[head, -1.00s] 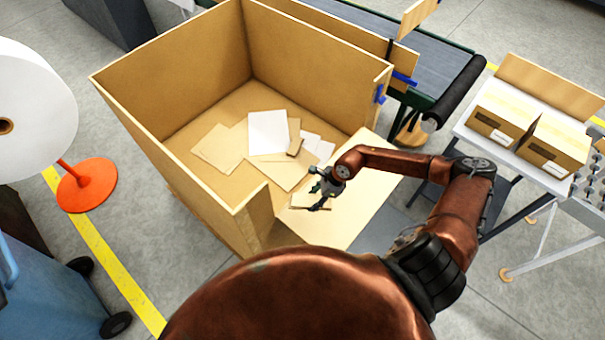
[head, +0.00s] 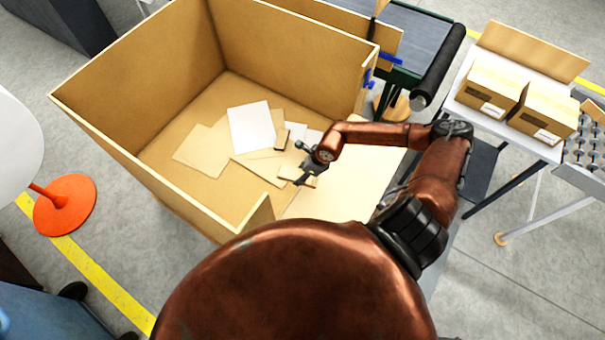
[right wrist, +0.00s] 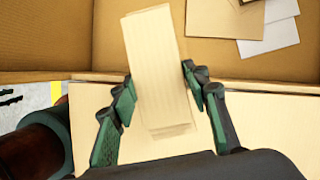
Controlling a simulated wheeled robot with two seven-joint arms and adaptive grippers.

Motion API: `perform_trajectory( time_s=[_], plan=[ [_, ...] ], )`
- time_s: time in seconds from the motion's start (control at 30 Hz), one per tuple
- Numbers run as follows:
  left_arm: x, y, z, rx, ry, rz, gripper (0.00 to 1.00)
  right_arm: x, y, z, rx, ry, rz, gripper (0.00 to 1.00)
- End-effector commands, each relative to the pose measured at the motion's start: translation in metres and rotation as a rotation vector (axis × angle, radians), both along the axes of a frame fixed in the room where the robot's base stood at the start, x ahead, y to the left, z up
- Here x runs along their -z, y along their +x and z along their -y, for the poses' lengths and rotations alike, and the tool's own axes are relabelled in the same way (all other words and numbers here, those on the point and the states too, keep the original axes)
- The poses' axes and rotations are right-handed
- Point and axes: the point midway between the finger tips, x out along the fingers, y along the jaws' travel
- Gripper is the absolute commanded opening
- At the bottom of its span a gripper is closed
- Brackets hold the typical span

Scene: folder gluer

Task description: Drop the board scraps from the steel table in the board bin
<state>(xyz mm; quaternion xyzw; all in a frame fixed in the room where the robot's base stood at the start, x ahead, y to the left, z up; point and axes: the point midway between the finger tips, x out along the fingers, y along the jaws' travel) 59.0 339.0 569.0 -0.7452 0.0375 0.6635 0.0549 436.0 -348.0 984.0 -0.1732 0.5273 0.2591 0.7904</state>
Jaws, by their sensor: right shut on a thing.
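The board bin (head: 160,95) is a large open box of brown board with its front side cut low. Several flat scraps, one of them white (head: 251,127), lie on its floor. My right gripper (head: 307,174) is at the low front opening of the bin. It is shut on a pale board scrap (right wrist: 157,70), which stands between its fingers in the right wrist view. The steel table cannot be made out, and my left gripper is not in view.
A dark conveyor (head: 415,45) runs behind the bin's right side. Two cartons (head: 497,88) stand on a white stand at the right, beside a roller track (head: 590,140). An orange round base (head: 65,205) stands on the floor at the left.

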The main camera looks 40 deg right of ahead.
Motion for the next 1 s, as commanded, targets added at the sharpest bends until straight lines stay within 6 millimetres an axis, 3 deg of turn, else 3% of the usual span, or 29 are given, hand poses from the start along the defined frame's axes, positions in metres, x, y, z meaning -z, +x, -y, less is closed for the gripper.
perform_trajectory(
  time_s=[0.1,0.2,0.33,0.6,1.0],
  plan=[
    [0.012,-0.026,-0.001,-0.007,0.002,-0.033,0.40,0.005,0.020,-0.009,-0.005,0.002,0.005,0.24],
    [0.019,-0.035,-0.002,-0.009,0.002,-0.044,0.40,0.008,0.033,-0.013,-0.006,0.001,0.004,0.24],
    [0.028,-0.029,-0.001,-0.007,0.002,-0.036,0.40,0.011,0.050,-0.019,-0.005,0.001,0.003,0.24],
    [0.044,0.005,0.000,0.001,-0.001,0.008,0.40,0.018,0.085,-0.031,-0.003,0.002,0.003,0.24],
    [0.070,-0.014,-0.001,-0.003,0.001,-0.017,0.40,0.026,0.128,-0.045,-0.002,0.001,0.003,0.24]
  ],
)
